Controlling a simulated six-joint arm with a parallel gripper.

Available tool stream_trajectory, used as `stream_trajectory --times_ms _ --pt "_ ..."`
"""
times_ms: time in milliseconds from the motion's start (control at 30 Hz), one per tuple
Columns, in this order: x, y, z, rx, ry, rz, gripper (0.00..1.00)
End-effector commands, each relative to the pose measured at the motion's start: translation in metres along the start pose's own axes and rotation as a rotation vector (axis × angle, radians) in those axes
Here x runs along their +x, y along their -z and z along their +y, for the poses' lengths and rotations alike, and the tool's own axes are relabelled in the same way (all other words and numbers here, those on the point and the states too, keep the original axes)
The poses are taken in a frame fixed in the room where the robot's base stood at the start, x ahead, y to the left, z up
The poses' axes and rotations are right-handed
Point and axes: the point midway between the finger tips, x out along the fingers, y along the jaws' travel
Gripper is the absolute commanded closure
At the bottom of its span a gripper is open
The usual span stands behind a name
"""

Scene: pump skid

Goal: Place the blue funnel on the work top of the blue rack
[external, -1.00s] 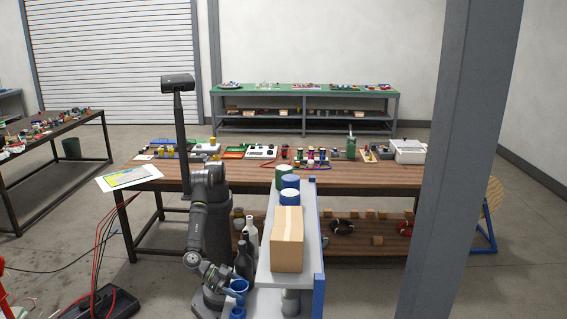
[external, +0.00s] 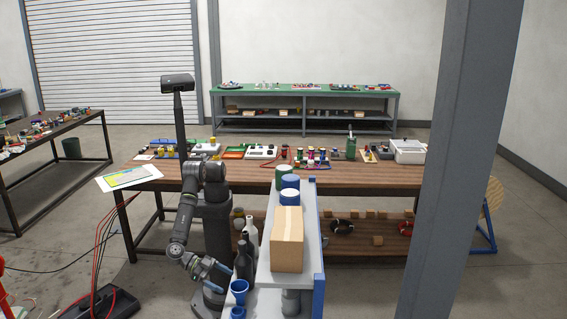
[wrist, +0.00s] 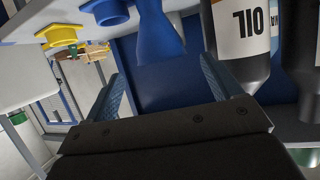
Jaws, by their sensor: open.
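The blue funnel (external: 239,288) stands mouth up at the near left side of the blue rack (external: 318,290), beside the dark bottles. In the wrist view, which is upside down, a blue funnel (wrist: 160,30) shows ahead of my fingers at top centre. A second blue piece shows lower in the external view (external: 237,312), partly cut off by the frame. My gripper (external: 226,277) is open, just left of the funnel and apart from it. Its spread fingers show in the wrist view (wrist: 160,75) with nothing between them. The rack's work top is mostly hidden by the upper shelf.
A dark bottle (external: 243,262) and a white bottle (external: 251,230) stand close behind the funnel. A cardboard box (external: 287,240) and cans (external: 290,188) occupy the upper shelf. An OIL bottle (wrist: 240,40) is close right in the wrist view; a yellow funnel (wrist: 62,37) is at left.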

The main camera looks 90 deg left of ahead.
Motion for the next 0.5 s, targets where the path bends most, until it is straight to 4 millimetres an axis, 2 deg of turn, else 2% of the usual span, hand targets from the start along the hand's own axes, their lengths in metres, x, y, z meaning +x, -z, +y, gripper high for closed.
stream_trajectory --times_ms 100,200,333,500 --pt "-0.023 0.000 0.000 0.001 -0.002 0.001 0.16" --pt "-0.036 0.001 0.000 0.000 0.000 0.001 0.16" --pt "-0.044 0.000 0.000 0.000 0.000 0.000 0.16" --pt "-0.046 0.000 0.000 0.000 0.001 0.000 0.16"
